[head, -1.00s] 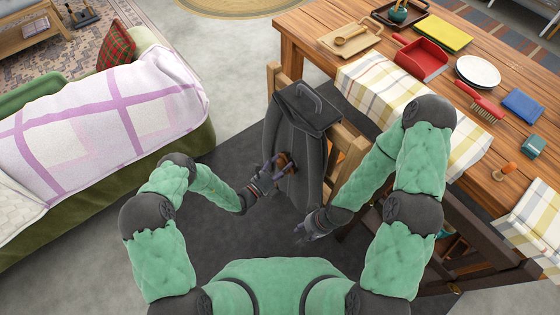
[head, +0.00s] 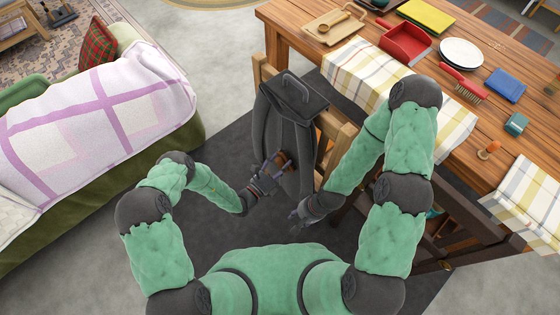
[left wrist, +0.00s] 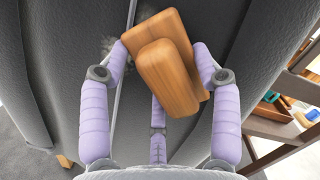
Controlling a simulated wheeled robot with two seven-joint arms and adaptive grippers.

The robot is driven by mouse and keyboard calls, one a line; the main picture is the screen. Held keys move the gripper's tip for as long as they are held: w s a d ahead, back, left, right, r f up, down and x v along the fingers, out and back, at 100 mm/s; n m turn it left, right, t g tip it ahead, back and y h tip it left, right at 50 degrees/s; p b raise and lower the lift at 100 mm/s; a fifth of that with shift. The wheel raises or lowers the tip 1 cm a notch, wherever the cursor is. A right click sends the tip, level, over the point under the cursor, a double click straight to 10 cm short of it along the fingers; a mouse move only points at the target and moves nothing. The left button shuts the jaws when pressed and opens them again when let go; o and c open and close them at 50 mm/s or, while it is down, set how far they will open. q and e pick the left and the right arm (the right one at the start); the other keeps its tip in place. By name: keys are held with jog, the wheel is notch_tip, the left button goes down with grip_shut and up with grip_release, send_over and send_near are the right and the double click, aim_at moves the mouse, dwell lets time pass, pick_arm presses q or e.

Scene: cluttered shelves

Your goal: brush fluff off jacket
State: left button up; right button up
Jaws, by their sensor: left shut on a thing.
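The dark grey jacket (head: 268,125) hangs over the back of a wooden chair, and its front fills most of the left wrist view (left wrist: 55,50). My left gripper (head: 272,174) is shut on a wooden brush (left wrist: 168,75), held between its lilac fingers against or just over the jacket front. The brush's bristles are hidden. Pale grey fluff (left wrist: 108,48) shows on the cloth beside the brush, near the left fingertip. My right gripper (head: 298,220) is low beside the jacket's right edge, apart from the brush; its fingers are too small to read.
The wooden table (head: 440,110) stands at right with a red dustpan (head: 404,40), a red brush (head: 463,83), white plates (head: 461,52) and cloths. A green sofa (head: 125,175) with a checked blanket (head: 90,120) is at left. Dark floor lies between sofa and chair.

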pick_arm(q)
jog(key=shift+w+a+b, duration=0.3)
jog(key=shift+w+a, duration=0.25)
jog(key=shift+w, duration=0.3)
jog(key=shift+w+a+b, duration=0.25)
jog(key=shift+w+a, duration=0.25)
jog(key=shift+w, duration=0.3)
jog(key=shift+w+a+b, duration=0.55)
jog(key=shift+w+a, duration=0.5)
jog(key=shift+w, duration=0.25)
send_near(276, 145)
jog(key=shift+w+a+r+p, duration=0.1)
jog(key=shift+w+r+p, duration=0.2)
jog(key=shift+p, duration=0.15)
jog(key=shift+v, duration=1.45)
jog(key=shift+w+a+r, duration=0.1)
jog(key=shift+a+r, duration=0.05)
jog(key=shift+r, duration=0.05)
